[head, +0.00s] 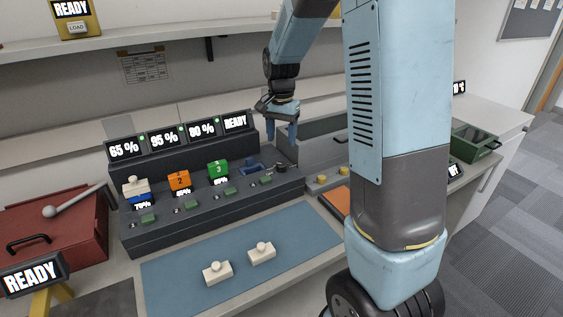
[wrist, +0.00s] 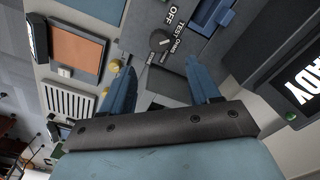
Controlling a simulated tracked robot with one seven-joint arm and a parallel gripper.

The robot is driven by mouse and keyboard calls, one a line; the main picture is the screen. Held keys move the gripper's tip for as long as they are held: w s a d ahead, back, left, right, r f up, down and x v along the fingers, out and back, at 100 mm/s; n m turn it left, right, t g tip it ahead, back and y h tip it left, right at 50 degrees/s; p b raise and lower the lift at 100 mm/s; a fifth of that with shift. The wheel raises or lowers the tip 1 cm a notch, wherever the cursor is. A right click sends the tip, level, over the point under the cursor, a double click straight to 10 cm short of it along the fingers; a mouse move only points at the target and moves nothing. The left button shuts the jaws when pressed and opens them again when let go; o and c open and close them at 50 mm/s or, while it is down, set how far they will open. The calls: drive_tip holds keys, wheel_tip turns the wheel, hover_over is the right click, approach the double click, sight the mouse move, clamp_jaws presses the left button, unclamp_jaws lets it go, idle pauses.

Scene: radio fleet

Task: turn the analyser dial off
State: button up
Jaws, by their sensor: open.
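The analyser dial (wrist: 158,52) is a dark round knob on a grey panel in the wrist view. Labels reading OFF, TEST and others too small to read well are printed around it. I cannot tell clearly which label its pointer faces. In the head view the dial (head: 281,168) is small, near the right end of the dark charger unit. My gripper (wrist: 160,68) is open and empty, its two blue fingers on either side of the dial in the picture. In the head view my gripper (head: 284,134) hangs above the dial, apparently apart from it.
A dark charger unit (head: 205,215) holds a cream, an orange (head: 179,181) and a green block (head: 218,169) below percent displays. Two cream blocks lie on a blue mat (head: 190,262). A red toolbox (head: 60,235) stands left. A green bin (head: 474,142) stands right.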

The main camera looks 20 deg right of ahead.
sight(282, 163)
wheel_tip(282, 163, down, 10)
drive_tip(key=shift+r, duration=0.25)
idle(0.3)
drive_tip(key=c, duration=1)
